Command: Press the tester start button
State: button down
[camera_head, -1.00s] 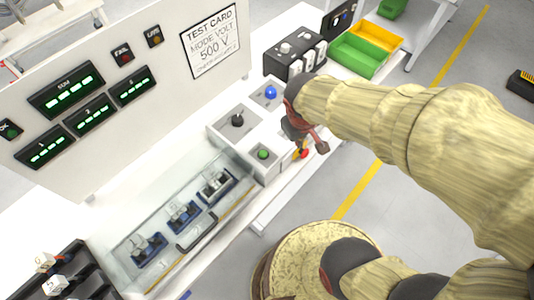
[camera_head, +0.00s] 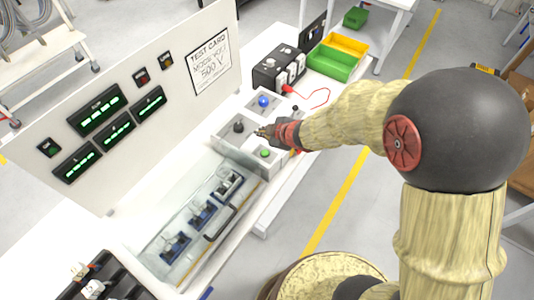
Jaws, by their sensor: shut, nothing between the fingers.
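The tester's control box (camera_head: 226,148) stands on the white bench. No label is readable, but the green button looks like the start button. My gripper (camera_head: 259,132) is shut and empty, coming in from the right. Its fingertips point left, over the box between the blue and green buttons and right of the knob. In the picture, the green button is just below the fingers. I cannot tell how high the fingers are, and I see no contact.
A clear-lidded fixture (camera_head: 200,216) with several sockets lies in front of the box. The white panel (camera_head: 170,60) bears lit green displays and a test card (camera_head: 209,60). A black box (camera_head: 278,68) with a red lead stands behind, near green and yellow bins (camera_head: 332,62).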

aim_at(264, 154)
jog(key=shift+s, duration=0.1)
notch_tip(264, 154, down, 9)
jog(key=b, duration=0.8)
jog(key=shift+r, duration=0.1)
jog(key=shift+b, duration=0.3)
dwell(1.0)
jog(key=shift+f, duration=0.35)
jog(key=shift+f+b, duration=0.5)
dwell(0.6)
jog(key=shift+r, duration=0.15)
jog(key=shift+r+p, duration=0.75)
jog(key=shift+p, duration=0.15)
